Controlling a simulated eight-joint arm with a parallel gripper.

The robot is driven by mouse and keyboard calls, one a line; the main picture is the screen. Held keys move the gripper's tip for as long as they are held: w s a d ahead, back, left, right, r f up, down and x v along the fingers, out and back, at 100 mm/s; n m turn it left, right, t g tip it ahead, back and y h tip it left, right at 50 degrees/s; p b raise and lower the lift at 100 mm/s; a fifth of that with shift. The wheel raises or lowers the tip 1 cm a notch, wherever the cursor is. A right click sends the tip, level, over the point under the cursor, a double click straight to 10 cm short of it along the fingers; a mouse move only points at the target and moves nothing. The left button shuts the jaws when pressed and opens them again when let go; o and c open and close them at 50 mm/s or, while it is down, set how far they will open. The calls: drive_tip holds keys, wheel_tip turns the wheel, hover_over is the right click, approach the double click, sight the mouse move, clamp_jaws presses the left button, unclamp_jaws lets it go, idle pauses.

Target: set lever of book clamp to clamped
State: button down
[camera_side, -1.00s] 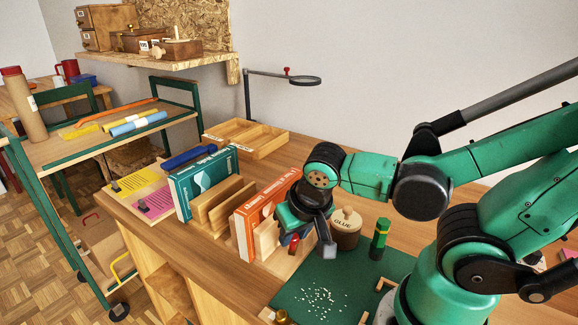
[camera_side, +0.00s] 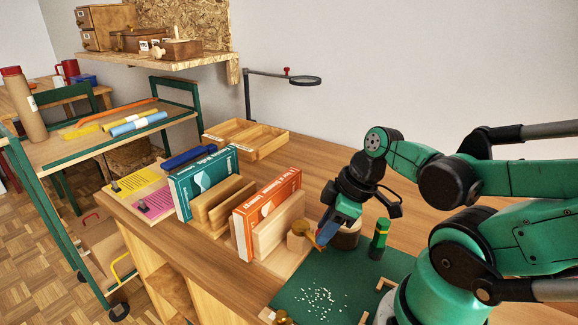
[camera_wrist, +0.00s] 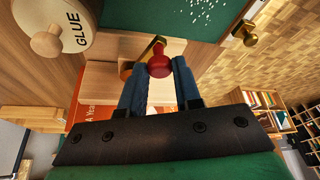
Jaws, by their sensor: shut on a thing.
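The book clamp has a pale wooden board (camera_side: 280,232) beside an orange book (camera_side: 266,207). Its brass-coloured lever (camera_side: 307,228) runs from a round wooden part (camera_side: 298,242) to my gripper (camera_side: 325,238). In the wrist view, the lever's red knob (camera_wrist: 159,60) sits between the blue fingers of my gripper (camera_wrist: 158,76), which is shut on it. The fingers hide the knob in the side view. Part of the orange book (camera_wrist: 93,115) shows behind the gripper in the wrist view.
A glue pot (camera_side: 347,236) stands close behind my gripper, with a green bottle (camera_side: 380,238) to its right. A green mat (camera_side: 350,285) with white bits lies in front. Wooden holders (camera_side: 222,207) and a teal book (camera_side: 205,178) stand to the left.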

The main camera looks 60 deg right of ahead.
drive_tip(key=shift+s+d+n, duration=0.1)
drive_tip(key=shift+d+n, duration=0.25)
drive_tip(key=shift+n, duration=0.35)
drive_tip(key=shift+y, duration=0.3)
drive_tip(key=c, duration=0.6)
unclamp_jaws()
drive_tip(key=shift+r, duration=0.1)
drive_tip(key=shift+v, duration=2.75)
